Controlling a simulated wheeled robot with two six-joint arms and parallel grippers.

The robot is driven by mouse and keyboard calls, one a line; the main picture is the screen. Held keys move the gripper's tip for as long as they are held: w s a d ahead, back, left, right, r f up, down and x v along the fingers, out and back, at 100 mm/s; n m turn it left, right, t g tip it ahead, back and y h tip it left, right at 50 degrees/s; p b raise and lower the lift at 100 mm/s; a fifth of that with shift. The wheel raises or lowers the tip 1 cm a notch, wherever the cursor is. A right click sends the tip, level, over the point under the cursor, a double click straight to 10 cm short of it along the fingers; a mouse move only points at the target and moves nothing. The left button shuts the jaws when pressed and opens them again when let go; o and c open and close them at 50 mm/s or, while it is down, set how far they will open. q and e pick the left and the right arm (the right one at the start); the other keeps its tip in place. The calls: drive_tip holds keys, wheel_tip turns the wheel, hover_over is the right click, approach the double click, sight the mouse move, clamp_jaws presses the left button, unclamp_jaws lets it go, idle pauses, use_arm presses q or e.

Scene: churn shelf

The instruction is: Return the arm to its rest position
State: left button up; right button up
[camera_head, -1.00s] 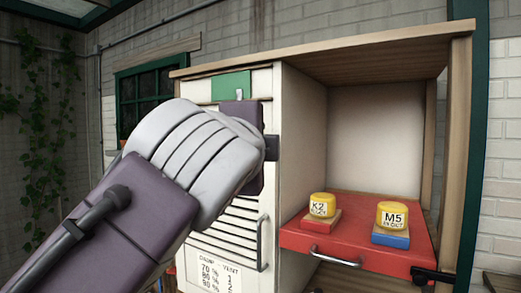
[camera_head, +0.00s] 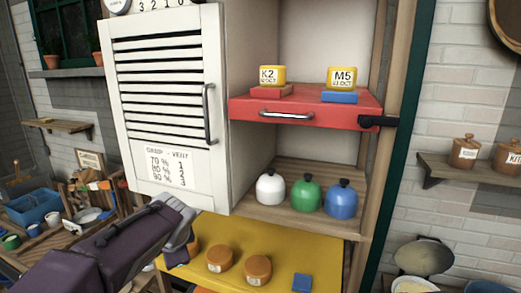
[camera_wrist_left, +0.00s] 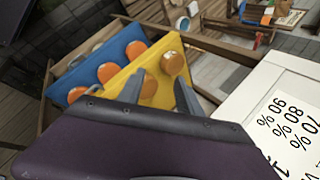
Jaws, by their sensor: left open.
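My left arm comes in from the lower left in the head view, low in front of the cabinet. Its gripper (camera_head: 182,243) is at the left end of the yellow shelf, below the white louvred door (camera_head: 165,95); its fingertips are hard to make out there. In the left wrist view the two fingers of my left gripper (camera_wrist_left: 160,92) are apart with nothing held between them. They point toward the yellow shelf (camera_wrist_left: 150,72) and its orange-brown round pieces, and I cannot tell whether they touch it. My right gripper is not in view.
White (camera_head: 270,187), green (camera_head: 306,192) and blue (camera_head: 341,199) pots stand on the wooden shelf below. The yellow shelf (camera_head: 245,240) juts out. A cluttered bench stands left.

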use_arm(q)
drive_tip(key=s+d+f+n+g+h, duration=0.1)
drive_tip(key=s+d+f+n+g, duration=0.1)
drive_tip(key=s+f+n, duration=0.4)
drive_tip(key=s+d+f+n+g+h+b, duration=0.1)
drive_tip(key=s+f+n, duration=0.5)
drive_tip(key=s+f, duration=0.6)
wheel_tip(320, 180, down, 6)
drive_tip(key=shift+d+r+n+g+h+b, duration=0.1)
drive_tip(key=shift+d+n+g+h+b, duration=0.3)
drive_tip(key=shift+g+h, duration=0.6)
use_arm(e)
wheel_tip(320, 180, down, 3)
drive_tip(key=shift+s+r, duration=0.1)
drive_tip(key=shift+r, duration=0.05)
